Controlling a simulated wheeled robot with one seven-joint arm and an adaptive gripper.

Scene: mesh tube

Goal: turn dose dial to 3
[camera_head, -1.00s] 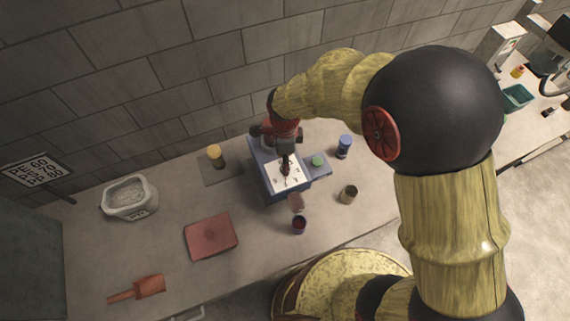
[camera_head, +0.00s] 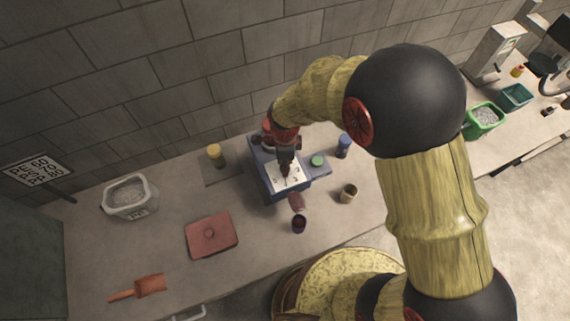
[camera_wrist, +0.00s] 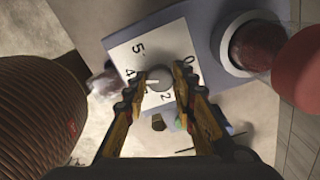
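The dose dial (camera_wrist: 160,80) is a small grey round knob on a white plate (camera_wrist: 125,50) with black numerals, fixed to the blue machine (camera_head: 274,190). In the wrist view, 5, 4, 2 and 0 can be read; the 3 seems mostly hidden by a finger. A short white pointer on the knob points left, roughly toward the 3–4 side; its exact mark cannot be told. My gripper (camera_wrist: 162,83) has one finger on each side of the knob and appears closed on it. In the head view my gripper (camera_head: 286,166) is over the plate.
A green-lidded item (camera_head: 317,160) and a blue jar (camera_head: 343,146) stand right of the machine. A dark red cup (camera_head: 299,224) and an open tan cup (camera_head: 348,193) stand in front. A red pad (camera_head: 212,236) lies left, with free counter around it.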

